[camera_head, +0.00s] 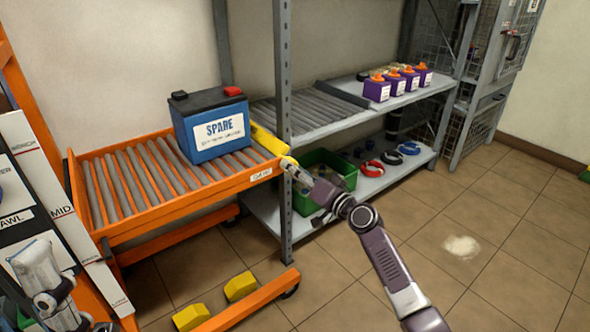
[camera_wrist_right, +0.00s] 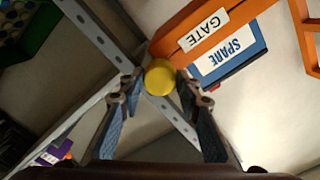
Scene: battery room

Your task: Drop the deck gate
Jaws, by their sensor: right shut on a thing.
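The deck gate shows as a yellow round bar (camera_head: 268,139) along the right end of the orange roller deck (camera_head: 215,187), by the blue SPARE battery (camera_head: 210,124). Its yellow end (camera_wrist_right: 160,77) faces the right wrist camera, beside the orange rail marked GATE (camera_wrist_right: 208,33). My right gripper (camera_head: 288,163) is at the near end of the bar, its fingers (camera_wrist_right: 160,88) on either side and shut on it. The battery stands upright on the rollers, left of the bar. Part of my left arm shows at lower left, but its gripper does not.
A green crate (camera_head: 318,190) sits below. Yellow wheel chocks (camera_head: 240,286) lie under the cart. Floor at right is mostly clear.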

